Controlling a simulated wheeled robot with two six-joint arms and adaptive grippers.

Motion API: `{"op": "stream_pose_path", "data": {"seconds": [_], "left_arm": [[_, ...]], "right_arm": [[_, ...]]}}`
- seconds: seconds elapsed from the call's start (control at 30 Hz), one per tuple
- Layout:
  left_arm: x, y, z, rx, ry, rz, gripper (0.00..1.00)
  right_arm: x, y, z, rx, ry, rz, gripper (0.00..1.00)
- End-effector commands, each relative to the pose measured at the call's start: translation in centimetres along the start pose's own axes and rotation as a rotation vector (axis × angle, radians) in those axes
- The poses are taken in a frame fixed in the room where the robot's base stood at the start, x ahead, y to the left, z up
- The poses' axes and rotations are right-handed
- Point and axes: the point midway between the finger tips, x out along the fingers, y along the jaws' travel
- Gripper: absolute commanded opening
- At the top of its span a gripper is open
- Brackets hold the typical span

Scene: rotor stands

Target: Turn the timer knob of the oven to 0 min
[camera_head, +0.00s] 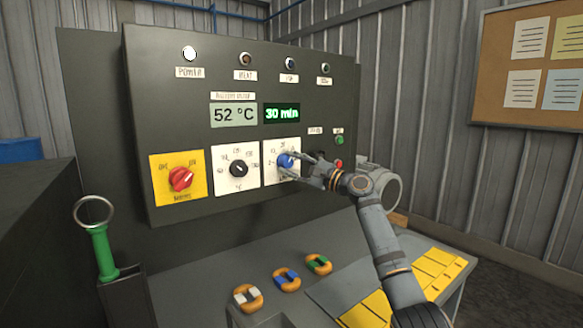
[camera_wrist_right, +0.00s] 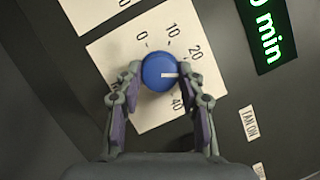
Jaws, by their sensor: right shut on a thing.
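The blue timer knob (camera_head: 283,160) sits on a white dial plate (camera_head: 270,178) on the dark oven panel. My right gripper (camera_head: 290,165) is shut on it. In the right wrist view the two fingers (camera_wrist_right: 162,75) hold the knob (camera_wrist_right: 156,70) from both sides. The knob's white mark points right, between the printed 20 and 40, towards the finger that hides the number there. The printed 0 (camera_wrist_right: 142,45) is at the upper left of the knob. The green timer display (camera_head: 282,113) reads 30 min. My left gripper is not in view.
A red knob (camera_head: 181,179) on a yellow plate and a black knob (camera_head: 238,170) on a white plate are left of the timer. The temperature display (camera_head: 233,115) reads 52 °C. Several coloured rings lie on the bench below. A green-handled tool (camera_head: 103,252) stands at the left.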

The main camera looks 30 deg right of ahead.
Motion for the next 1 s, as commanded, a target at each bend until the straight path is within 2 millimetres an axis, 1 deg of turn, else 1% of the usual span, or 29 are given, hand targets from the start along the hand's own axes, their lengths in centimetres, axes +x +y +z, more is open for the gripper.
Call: {"op": "stream_pose_path", "data": {"seconds": [0.47, 1.0], "left_arm": [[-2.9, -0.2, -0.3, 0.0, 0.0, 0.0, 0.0], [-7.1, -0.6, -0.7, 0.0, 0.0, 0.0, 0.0]], "right_arm": [[0.1, -0.6, 0.2, -0.415, 0.0, 0.175, 0.07], [0.2, -0.9, 0.5, -0.888, -0.001, 0.373, 0.07]]}}
